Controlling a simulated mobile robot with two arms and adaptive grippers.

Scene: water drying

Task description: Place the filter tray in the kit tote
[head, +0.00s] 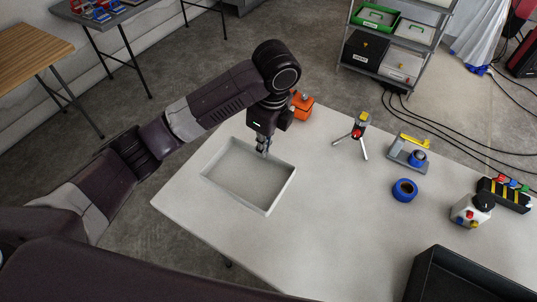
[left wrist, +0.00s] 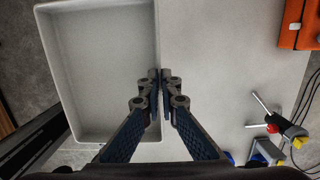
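The filter tray, a shallow white rectangular tray (head: 282,192), lies on the left part of the white table and looks empty. It also shows in the left wrist view (left wrist: 100,138). My left gripper (head: 264,151) points down at the tray's far wall in the head view. In the left wrist view its fingers (left wrist: 160,78) are close together, one on each side of the tray's right wall, shut on it. A black open bin (head: 462,275), seemingly the kit tote, stands at the lower right, partly cut off. My right gripper is not in view.
An orange box (head: 302,106) stands just behind the gripper. A small tripod (head: 358,134), a blue tape roll (head: 404,190), a grey holder (head: 404,152) and a white container (head: 470,212) stand farther right. Bare table (head: 330,220) lies between tray and bin.

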